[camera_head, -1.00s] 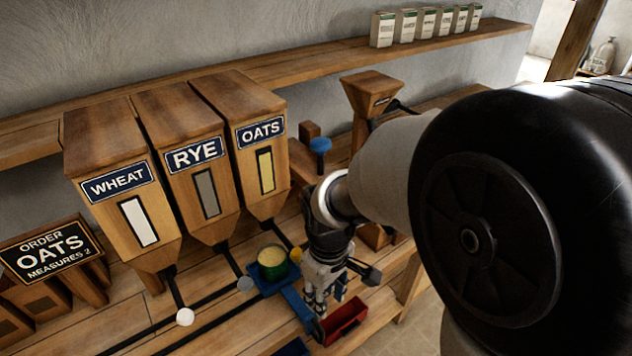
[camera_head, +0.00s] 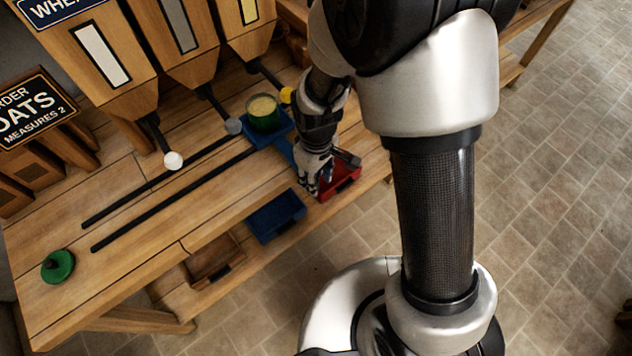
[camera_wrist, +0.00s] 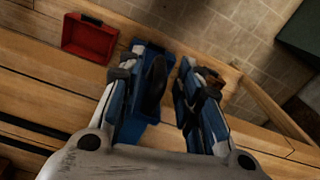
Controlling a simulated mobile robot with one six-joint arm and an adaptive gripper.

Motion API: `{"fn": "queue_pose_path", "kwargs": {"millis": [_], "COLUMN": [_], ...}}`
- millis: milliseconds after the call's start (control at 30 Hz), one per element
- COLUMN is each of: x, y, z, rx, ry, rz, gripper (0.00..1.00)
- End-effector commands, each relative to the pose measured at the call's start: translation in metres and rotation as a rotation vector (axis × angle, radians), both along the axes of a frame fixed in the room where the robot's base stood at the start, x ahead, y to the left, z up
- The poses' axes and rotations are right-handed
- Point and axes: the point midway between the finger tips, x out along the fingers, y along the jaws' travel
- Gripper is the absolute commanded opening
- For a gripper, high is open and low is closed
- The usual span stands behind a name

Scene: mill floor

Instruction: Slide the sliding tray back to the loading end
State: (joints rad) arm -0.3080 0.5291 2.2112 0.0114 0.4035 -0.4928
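My gripper (camera_head: 314,188) is low in front of the tray, over the bench's front edge. In the wrist view my gripper (camera_wrist: 170,75) has its fingers apart. A dark upright handle (camera_wrist: 154,85) shows between them, nearer the left finger, with blue tray parts (camera_wrist: 150,130) below. I cannot tell whether a finger touches the handle.
Red (camera_head: 341,178), blue (camera_head: 276,216) and brown (camera_head: 213,260) bins line the bench front. A green lid-like disc (camera_head: 58,266) lies at the bench's left end. Hopper knobs, white (camera_head: 173,160), grey (camera_head: 233,126) and yellow (camera_head: 288,95), overhang the rails. The rails are clear leftward.

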Motion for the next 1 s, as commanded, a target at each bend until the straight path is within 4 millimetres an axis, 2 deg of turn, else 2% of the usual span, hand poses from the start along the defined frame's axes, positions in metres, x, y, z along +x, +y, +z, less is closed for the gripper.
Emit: {"fn": "queue_pose_path", "kwargs": {"millis": [33,200,500,1000], "x": [0.0,0.0,0.0,0.0], "y": [0.0,0.0,0.0,0.0], "z": [-0.008,-0.018,-0.018,-0.018], "rx": [-0.001,0.0,0.001,0.0], "ry": [0.002,0.0,-0.001,0.0], "rz": [0.0,0.0,0.0,0.001], "gripper": [0.32,0.32,0.32,0.0]}}
